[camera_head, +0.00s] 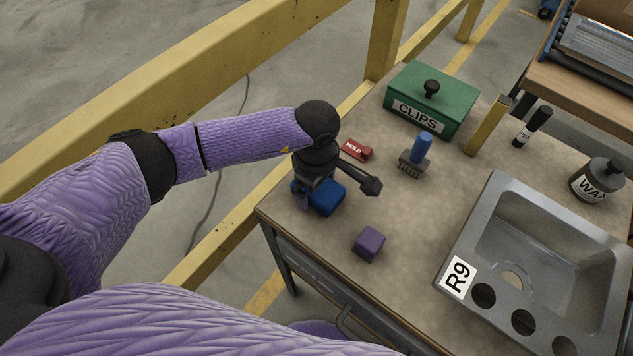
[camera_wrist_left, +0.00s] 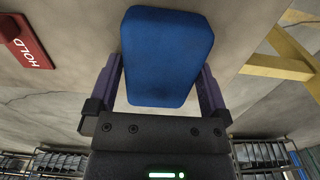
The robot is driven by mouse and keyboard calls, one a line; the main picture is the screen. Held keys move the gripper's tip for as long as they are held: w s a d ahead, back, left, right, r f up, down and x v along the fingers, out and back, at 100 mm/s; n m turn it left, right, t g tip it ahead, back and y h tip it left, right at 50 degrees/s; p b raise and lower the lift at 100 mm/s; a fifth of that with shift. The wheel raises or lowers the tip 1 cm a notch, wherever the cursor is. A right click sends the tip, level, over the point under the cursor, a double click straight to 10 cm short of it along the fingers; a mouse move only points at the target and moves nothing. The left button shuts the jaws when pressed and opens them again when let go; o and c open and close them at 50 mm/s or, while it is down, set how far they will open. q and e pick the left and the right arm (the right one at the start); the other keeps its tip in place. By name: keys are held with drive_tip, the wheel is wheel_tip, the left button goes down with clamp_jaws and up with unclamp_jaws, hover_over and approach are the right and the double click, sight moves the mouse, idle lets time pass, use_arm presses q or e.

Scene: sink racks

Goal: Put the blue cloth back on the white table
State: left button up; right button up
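The blue cloth shows as a thick blue block (camera_head: 327,198) near the left corner of the table in the head view. My left gripper (camera_head: 316,196) points down over it, with a finger on its near side. In the left wrist view the blue cloth (camera_wrist_left: 168,58) sits between both fingers, which lie against its sides, so the gripper looks shut on it. I cannot tell whether the cloth touches the tabletop. The table (camera_head: 300,228) looks beige-grey rather than white. My right gripper is not in view.
A purple cube (camera_head: 369,244) stands close to the cloth. A red HOLD tag (camera_head: 357,149), a blue-handled brush (camera_head: 416,158) and a green CLIPS box (camera_head: 434,97) are farther back. A metal sink (camera_head: 471,232) fills the right side. A yellow rail (camera_head: 226,63) runs along the left.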

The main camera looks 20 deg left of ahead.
use_arm(q)
drive_tip(key=shift+r, duration=0.15)
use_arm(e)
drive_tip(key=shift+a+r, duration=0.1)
use_arm(q)
wheel_tip(320, 180, up, 12)
drive_tip(key=p, duration=0.3)
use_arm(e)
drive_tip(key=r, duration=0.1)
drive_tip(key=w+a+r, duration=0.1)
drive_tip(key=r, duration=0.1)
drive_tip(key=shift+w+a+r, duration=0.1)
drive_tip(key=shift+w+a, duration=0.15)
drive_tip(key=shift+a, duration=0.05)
